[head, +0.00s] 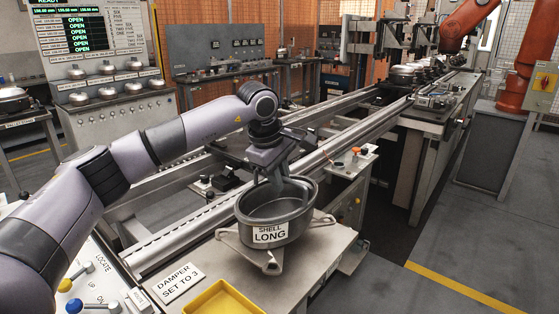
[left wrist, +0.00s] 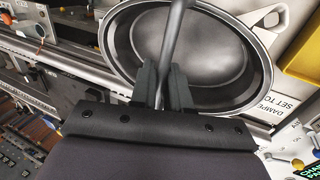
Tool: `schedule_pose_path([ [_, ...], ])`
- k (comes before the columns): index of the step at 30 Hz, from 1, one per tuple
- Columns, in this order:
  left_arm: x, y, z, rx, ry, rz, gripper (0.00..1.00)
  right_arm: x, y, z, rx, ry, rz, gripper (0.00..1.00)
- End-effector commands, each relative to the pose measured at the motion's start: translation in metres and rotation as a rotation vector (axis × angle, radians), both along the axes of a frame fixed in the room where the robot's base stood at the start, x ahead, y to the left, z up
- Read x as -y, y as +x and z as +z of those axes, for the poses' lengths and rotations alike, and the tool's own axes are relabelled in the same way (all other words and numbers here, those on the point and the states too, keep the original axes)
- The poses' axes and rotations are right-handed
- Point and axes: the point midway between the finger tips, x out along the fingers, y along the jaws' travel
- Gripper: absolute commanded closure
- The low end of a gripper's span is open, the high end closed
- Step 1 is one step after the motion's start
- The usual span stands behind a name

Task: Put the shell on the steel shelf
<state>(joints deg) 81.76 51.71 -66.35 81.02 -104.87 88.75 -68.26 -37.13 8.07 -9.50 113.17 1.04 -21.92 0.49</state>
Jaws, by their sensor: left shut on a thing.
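The shell (head: 282,229) is a dark grey open round pot with a label reading SHELL LONG. It sits upright on or just over a pale plate with splayed feet (head: 231,238) on a bench; I cannot tell whether it touches. My left gripper (head: 274,181) reaches down over the shell and is shut on a grey bar that crosses its mouth. In the left wrist view the shell's inside (left wrist: 140,45) shows beyond the fingers (left wrist: 162,88), with the bar between them. I cannot tell which surface is the steel shelf. My right gripper is not in view.
A yellow tray (head: 222,299) and a sign reading DAMPER SET TO 3 (head: 180,283) lie in front of the shell. Conveyor rails (head: 345,125) run behind it. A display rack with several small pots (head: 105,88) stands at back left. Floor is clear at right.

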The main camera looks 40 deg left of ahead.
Motion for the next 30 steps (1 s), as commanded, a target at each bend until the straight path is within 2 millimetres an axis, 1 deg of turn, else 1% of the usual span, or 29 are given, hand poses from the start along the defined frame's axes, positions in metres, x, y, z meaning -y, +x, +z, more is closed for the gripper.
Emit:
schedule_pose_path([
  [1,0.0,0.002,0.004,0.015,-0.003,0.0,1.0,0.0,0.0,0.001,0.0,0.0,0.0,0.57],
  [5,0.0,0.002,-0.001,0.015,-0.004,0.001,1.0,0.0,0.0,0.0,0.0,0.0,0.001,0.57],
  [15,0.0,0.002,-0.039,0.013,-0.002,0.001,1.0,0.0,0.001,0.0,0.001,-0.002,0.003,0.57],
  [22,0.0,0.002,-0.041,0.014,-0.003,0.0,1.0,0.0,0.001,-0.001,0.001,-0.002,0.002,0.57],
  [23,0.0,0.0,-0.047,0.0,0.0,0.0,0.77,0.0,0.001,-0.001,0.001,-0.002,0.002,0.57],
  [24,0.0,0.0,-0.047,0.0,0.0,0.0,0.64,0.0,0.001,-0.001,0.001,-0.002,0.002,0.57],
  [25,0.0,0.0,-0.047,0.0,0.0,0.0,0.58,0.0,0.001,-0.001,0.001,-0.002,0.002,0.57],
  [30,0.0,0.0,-0.047,0.001,0.0,0.0,0.58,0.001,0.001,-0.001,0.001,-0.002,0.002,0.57],
])
